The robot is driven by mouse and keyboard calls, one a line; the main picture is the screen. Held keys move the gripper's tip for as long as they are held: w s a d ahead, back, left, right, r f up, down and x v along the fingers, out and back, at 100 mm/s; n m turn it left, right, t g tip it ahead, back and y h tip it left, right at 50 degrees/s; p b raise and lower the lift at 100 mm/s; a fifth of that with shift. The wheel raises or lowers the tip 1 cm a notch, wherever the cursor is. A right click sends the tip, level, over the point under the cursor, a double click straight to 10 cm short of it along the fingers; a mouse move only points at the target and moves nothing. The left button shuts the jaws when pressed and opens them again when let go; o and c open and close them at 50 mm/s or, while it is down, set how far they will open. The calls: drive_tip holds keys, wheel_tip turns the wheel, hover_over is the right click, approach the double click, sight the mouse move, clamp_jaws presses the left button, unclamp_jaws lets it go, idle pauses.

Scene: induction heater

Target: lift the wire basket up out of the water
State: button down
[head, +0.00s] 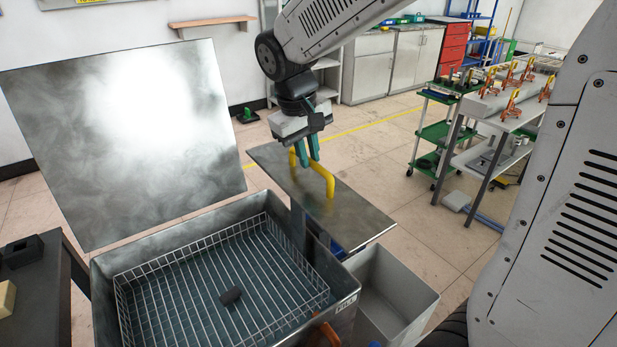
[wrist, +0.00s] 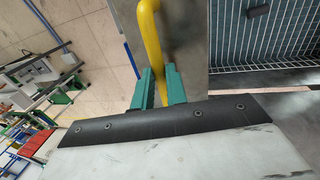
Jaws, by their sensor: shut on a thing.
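The wire basket (head: 183,254) sits inside the open metal tank (head: 107,266). Its upper rim shows, and its floor is in dark bluish water. A small dark block (head: 231,296) lies in it. My gripper (head: 308,162) is to the right of the basket and higher, over a flat metal plate (head: 352,222). Its green fingers are shut on a yellow handle (head: 324,178). In the wrist view the yellow handle (wrist: 151,40) passes between the fingers (wrist: 158,90), and part of the basket (wrist: 285,30) shows at upper right. How the handle joins the basket is hidden.
A large raised metal lid (head: 125,140) stands behind the tank. A grey open bin (head: 400,290) adjoins the tank's right side. A dark table (head: 38,290) is at left.

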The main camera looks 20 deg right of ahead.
wheel_tip(320, 180, up, 5)
drive_tip(key=shift+f, duration=0.15)
drive_tip(key=shift+w+r, duration=0.1)
drive_tip(key=shift+r, duration=0.25)
drive_tip(key=c, duration=1.4)
unclamp_jaws()
wheel_tip(320, 180, up, 8)
drive_tip(key=a, duration=0.1)
drive_tip(key=shift+s+a+f, duration=0.15)
drive_tip(key=shift+s+a, duration=0.05)
drive_tip(key=shift+a, duration=0.05)
drive_tip(key=shift+f, duration=0.1)
